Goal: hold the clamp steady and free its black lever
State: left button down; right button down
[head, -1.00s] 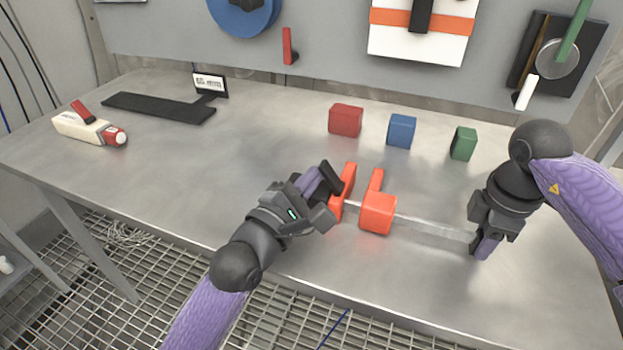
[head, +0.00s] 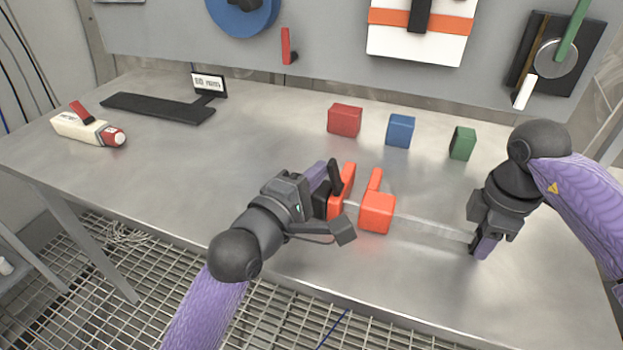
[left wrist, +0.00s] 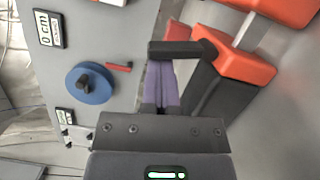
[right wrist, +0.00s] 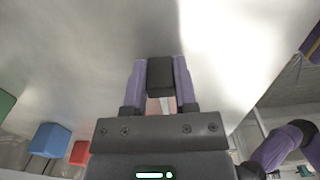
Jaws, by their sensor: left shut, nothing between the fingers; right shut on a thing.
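The clamp lies on the bench, with an orange fixed part (head: 345,190), an orange jaw (head: 377,212) and a steel bar (head: 430,228). Its black lever (head: 335,176) stands up at the left end. In the left wrist view the lever (left wrist: 180,48) crosses just beyond my fingertips; I cannot tell if they touch. My left gripper (head: 318,178) is shut and empty beside the lever and the clamp's black handle (left wrist: 215,95). My right gripper (head: 484,246) is shut on the clamp's bar end, where a black end piece (right wrist: 160,76) sits between its fingers.
A red block (head: 345,120), a blue block (head: 400,131) and a green block (head: 463,143) stand behind the clamp. A cream-and-red device (head: 88,128) and a black flat stand (head: 158,107) lie at the left. The bench between them and the clamp is clear.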

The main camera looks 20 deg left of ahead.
aim_at(328, 199)
pick_arm(q)
jog(key=m, duration=0.1)
jog(key=d+m, duration=0.1)
jog(key=m, duration=0.1)
jog(key=d+r+m+g, duration=0.1)
jog(key=m, duration=0.1)
jog(key=shift+y, duration=0.3)
notch_tip(328, 199, up, 10)
dwell(0.5)
pick_arm(e)
jog(key=shift+c, duration=1.6)
grip_release()
